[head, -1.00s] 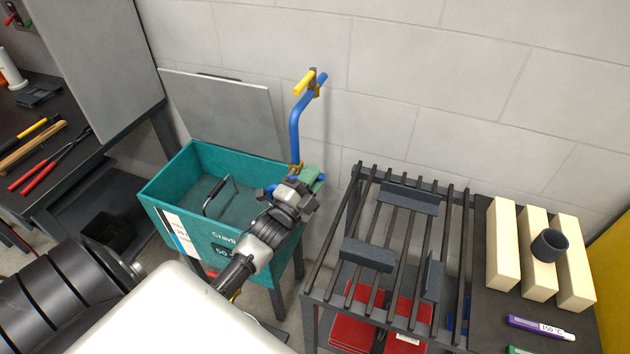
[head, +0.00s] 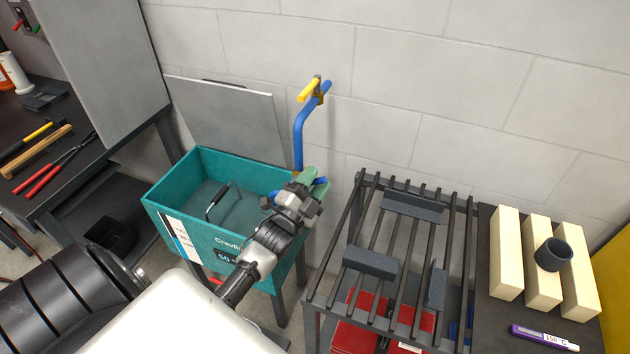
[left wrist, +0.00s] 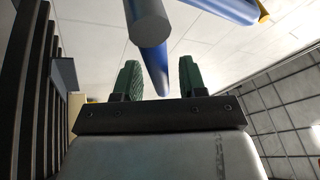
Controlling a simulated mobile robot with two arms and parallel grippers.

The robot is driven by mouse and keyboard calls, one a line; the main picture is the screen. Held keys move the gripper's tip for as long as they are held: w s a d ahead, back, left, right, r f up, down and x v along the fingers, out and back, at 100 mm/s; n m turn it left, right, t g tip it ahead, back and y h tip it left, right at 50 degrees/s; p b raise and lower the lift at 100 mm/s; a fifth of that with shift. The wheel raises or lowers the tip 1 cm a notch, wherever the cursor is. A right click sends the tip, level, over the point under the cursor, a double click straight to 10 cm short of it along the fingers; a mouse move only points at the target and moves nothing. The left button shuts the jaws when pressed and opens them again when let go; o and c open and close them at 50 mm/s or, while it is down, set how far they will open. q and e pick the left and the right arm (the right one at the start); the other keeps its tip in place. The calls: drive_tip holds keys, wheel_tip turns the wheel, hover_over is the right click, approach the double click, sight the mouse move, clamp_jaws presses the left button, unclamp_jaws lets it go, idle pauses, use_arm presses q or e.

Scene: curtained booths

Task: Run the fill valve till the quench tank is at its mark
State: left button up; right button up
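The teal quench tank (head: 168,186) stands against the wall. Its label shows on the front, and a dark wire handle (head: 217,203) is inside. I cannot make out the liquid level or a mark. A blue pipe (head: 298,135) rises behind the tank's right side to a yellow handle (head: 309,91) at the top. My left gripper (head: 317,186) is at the tank's right rear corner, by the pipe's lower end, well below the yellow handle. In the left wrist view its green fingers (left wrist: 159,78) are apart, with blue pipe (left wrist: 154,68) beyond and between them. My right gripper is out of view.
A dark slatted rack (head: 355,215) stands just right of the tank, with red items below. Cream blocks and a dark cup (head: 552,254) lie further right. A bench (head: 75,190) with tools is at left. Wall space around the yellow handle is clear.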

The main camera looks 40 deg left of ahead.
use_arm(q)
drive_tip(key=b+v, duration=0.2)
drive_tip(key=v, duration=0.8)
drive_tip(key=shift+s, duration=0.4)
drive_tip(key=shift+f, duration=0.1)
